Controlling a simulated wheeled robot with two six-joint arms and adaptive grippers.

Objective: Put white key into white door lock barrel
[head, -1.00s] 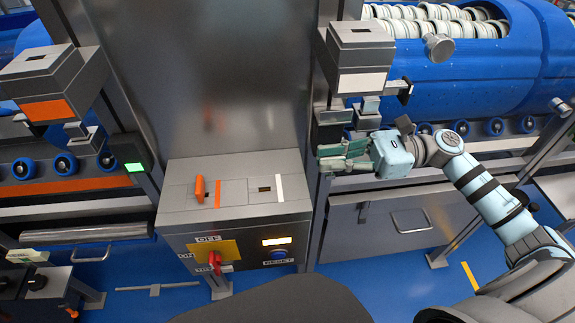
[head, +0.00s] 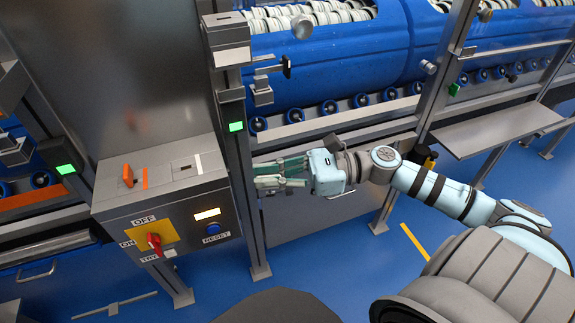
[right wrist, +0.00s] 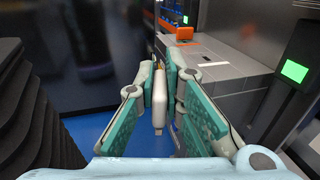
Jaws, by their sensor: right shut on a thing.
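My right gripper (head: 280,176) is shut on the white key (right wrist: 159,100), which stands between its green fingers in the right wrist view. In the head view the fingers point left, just right of the grey post, and the key cannot be made out. A grey lock box with a white label (head: 232,57) is mounted high on that post, above the gripper and apart from it. It appears to be the white door lock barrel. The console top has a slot beside a white stripe (head: 199,164). My left gripper is not in view.
An orange key (head: 128,175) stands in the console (head: 165,205), beside an orange stripe. A box with a green light (head: 236,127) is on the post close above my gripper. Blue drums and rollers lie behind.

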